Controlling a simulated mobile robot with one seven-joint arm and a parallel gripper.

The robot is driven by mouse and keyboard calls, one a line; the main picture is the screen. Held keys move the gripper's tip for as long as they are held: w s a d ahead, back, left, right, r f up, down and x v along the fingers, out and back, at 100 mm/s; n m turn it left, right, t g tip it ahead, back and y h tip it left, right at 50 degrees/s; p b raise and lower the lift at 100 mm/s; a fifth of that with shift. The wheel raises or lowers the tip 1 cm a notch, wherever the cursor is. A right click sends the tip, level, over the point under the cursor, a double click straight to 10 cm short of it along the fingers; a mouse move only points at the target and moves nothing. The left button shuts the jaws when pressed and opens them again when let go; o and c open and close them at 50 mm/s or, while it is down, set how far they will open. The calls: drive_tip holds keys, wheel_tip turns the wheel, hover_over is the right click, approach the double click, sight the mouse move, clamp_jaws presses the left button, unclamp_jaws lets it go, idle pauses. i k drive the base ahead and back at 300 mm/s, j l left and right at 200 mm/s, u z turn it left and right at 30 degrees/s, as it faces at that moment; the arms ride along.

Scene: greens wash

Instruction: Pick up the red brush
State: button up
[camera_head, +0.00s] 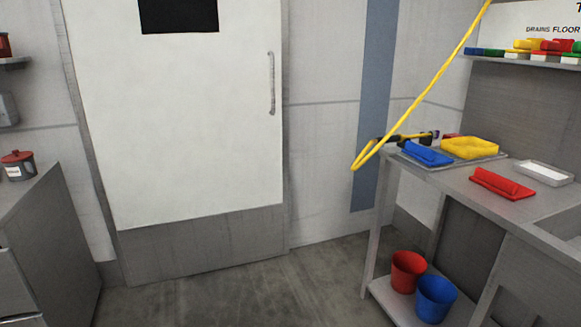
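A red brush-like block (502,184) lies flat on the steel counter (455,183) at the right, near the counter's front edge. It has a raised grip along its top. Other red items (557,45) sit among coloured pieces on the wall shelf at the upper right; they are too small to tell whether they are brushes. A small red item, partly hidden, shows behind the yellow tub. My gripper is not in view.
A blue brush-like block (428,154) and yellow tub (469,148) sit on a tray. A white-filled tray (545,173) lies right of the red block. A yellow hose (425,90) hangs in front. Red (408,271) and blue (435,297) buckets stand below. Floor before the door is clear.

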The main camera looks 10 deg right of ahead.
sight(547, 53)
drive_tip(key=i+z, duration=0.5)
drive_tip(key=i+j+z, duration=0.25)
drive_tip(key=z, duration=0.2)
drive_tip(key=i+j+z, duration=0.15)
drive_tip(key=z, duration=0.2)
drive_tip(key=i+j+z, duration=0.2)
drive_tip(key=z, duration=0.15)
drive_tip(key=i+j+z, duration=0.3)
